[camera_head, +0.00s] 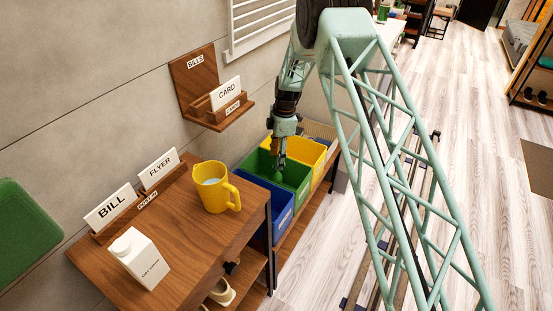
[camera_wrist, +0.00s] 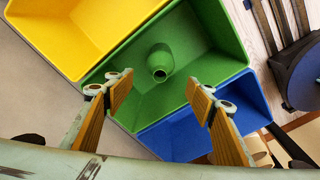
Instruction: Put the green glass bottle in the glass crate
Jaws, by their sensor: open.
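The green glass bottle (camera_wrist: 160,62) is inside the green crate (camera_wrist: 204,42) in the wrist view, with its round mouth facing the camera. The bottle is not distinguishable in the head view. The green crate (camera_head: 294,176) stands between a yellow and a blue crate; I cannot read a label that names it the glass crate. My gripper (camera_wrist: 161,93) is open and empty, its fingers apart on either side below the bottle in the picture, not touching it. In the head view my gripper (camera_head: 278,164) points down over the green crate.
The yellow crate (camera_head: 307,150) and blue crate (camera_head: 273,203) flank the green one. A wooden cabinet (camera_head: 185,245) at the front holds a yellow jug (camera_head: 216,190), a white carton (camera_head: 138,258) and card holders. A wall shelf (camera_head: 213,115) hangs above.

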